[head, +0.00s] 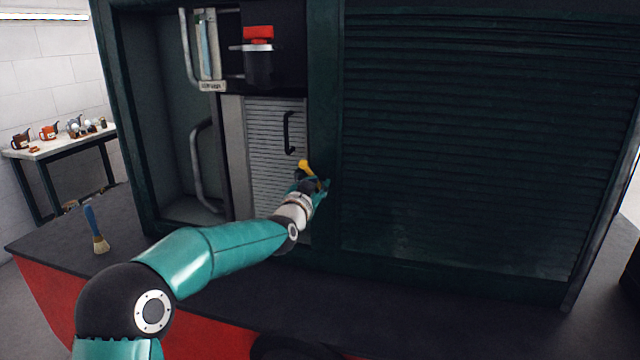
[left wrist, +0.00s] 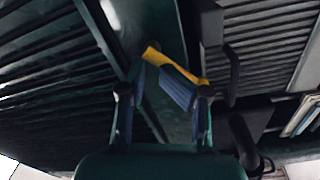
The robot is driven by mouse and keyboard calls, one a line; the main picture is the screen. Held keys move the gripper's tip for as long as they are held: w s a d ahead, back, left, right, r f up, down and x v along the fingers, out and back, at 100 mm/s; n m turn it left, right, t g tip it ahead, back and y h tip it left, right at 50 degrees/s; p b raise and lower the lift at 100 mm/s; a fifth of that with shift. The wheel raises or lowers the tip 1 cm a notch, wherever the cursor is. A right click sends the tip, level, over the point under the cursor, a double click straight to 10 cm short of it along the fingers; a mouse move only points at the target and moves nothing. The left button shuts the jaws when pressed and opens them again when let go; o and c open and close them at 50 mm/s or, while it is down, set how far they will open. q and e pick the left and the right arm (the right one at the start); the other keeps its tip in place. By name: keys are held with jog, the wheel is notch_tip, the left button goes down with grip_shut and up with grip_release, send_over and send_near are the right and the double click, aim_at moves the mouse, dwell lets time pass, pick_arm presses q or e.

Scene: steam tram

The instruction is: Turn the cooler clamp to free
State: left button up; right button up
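The cooler clamp's yellow lever (head: 306,167) is beside the lower right edge of a slatted grey panel (head: 272,165) in the head view. In the left wrist view the yellow lever (left wrist: 158,58) slants across, just beyond the fingertips. My left gripper (head: 318,186) is at the lever, just below it. In the left wrist view its two fingers (left wrist: 160,85) stand apart, with a gap between their pads. Whether a finger touches the lever I cannot tell. The clamp's base is hidden by the gripper. My right gripper is not in view.
A black handle (head: 289,133) stands out from the panel just above the gripper. A dark green post (head: 325,120) and wide louvred wall (head: 480,150) are on the right. Bent grey rails (head: 197,165) are left. A blue-handled brush (head: 95,230) is on the deck.

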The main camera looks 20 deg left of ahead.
pick_arm(q)
jog(key=shift+o, duration=1.3)
jog(key=shift+a+f, duration=0.35)
jog(key=shift+a, duration=0.25)
jog(key=shift+a+f, duration=0.35)
jog(key=shift+a, duration=0.2)
jog(key=o, duration=0.5)
jog(key=shift+w+a+n, duration=0.1)
jog(key=shift+a+n, duration=0.05)
jog(key=shift+n, duration=0.15)
jog(key=o, duration=0.4)
jog(key=shift+r, duration=0.15)
jog(key=s+d, duration=0.2)
jog(key=s, duration=1)
